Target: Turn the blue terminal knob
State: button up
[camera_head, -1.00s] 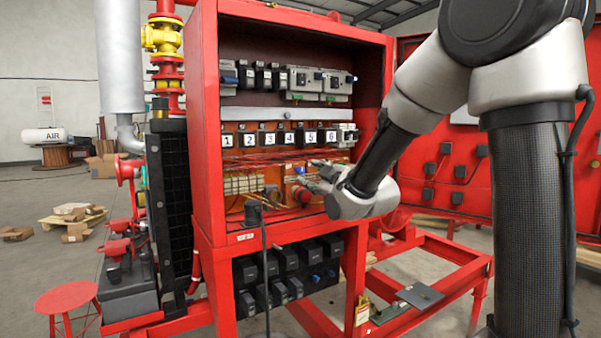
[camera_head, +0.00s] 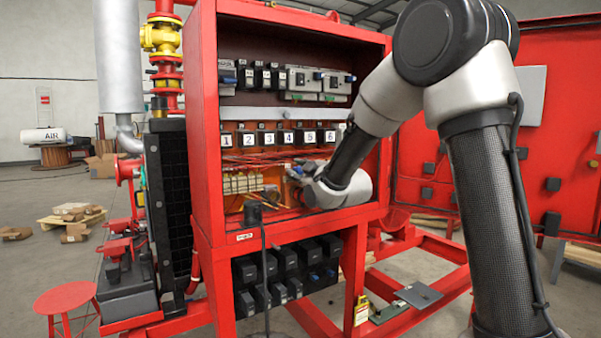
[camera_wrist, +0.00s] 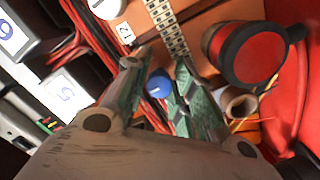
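The blue knob (camera_wrist: 159,83) shows in the wrist view as a small round blue cap, between the two green-padded fingers of my gripper (camera_wrist: 162,72). The fingers are apart, with a visible gap on both sides of the knob's face, and I cannot tell whether either one touches it. In the head view my gripper (camera_head: 300,172) reaches into the lower part of the red cabinet (camera_head: 207,120), below the numbered row. The knob is hard to make out there, as my wrist and fingers cover much of that area.
A red cylinder with a black rim (camera_wrist: 252,54) stands close to the right finger in the wrist view, beside a tan ring (camera_wrist: 238,102). Red wires (camera_wrist: 75,45) and numbered blocks (camera_wrist: 66,92) lie left. A terminal strip (camera_head: 243,184) is left of my gripper.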

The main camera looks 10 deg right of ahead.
grip_shut()
jog(key=m, duration=1.2)
jog(key=shift+m+g, duration=0.4)
jog(key=shift+f+m+y, duration=0.1)
jog(key=shift+m+y, duration=0.3)
jog(key=shift+m, duration=1.8)
